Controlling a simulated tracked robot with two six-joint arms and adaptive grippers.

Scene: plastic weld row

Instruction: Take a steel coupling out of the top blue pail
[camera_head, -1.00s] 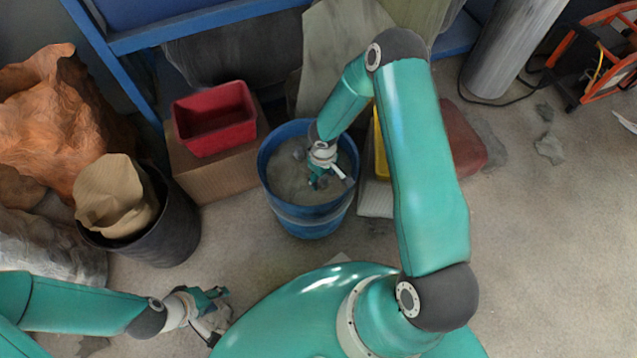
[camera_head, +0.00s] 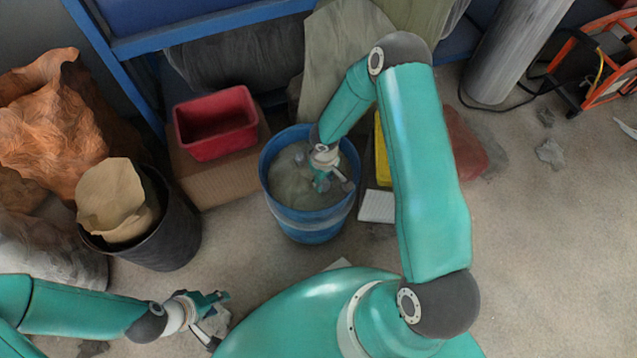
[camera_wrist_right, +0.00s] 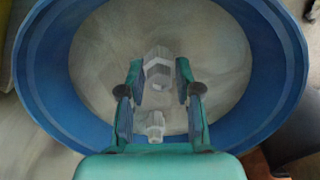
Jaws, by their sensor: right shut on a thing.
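The blue pail (camera_head: 312,226) stands upright on the floor, a grey-beige surface showing inside it. My right gripper (camera_head: 334,186) reaches down inside it. In the right wrist view, a pale grey hexagonal steel coupling (camera_wrist_right: 158,72) sits between the fingertips of my right gripper (camera_wrist_right: 160,82), which is shut on it. A smaller pale fitting (camera_wrist_right: 155,126) lies nearer the palm, apart from the fingertips. In the head view, the gripper partly hides the pail's contents. My left gripper (camera_head: 221,312) is at the lower left, away from the pail; its fingers look apart and empty.
A red bin (camera_head: 215,125) on a cardboard box (camera_head: 222,183) stands left of the pail. A black bin (camera_head: 168,236) with crumpled paper (camera_head: 112,200) is further left. A yellow container (camera_head: 382,160) is right of the pail, partly behind my arm. Open floor lies at right.

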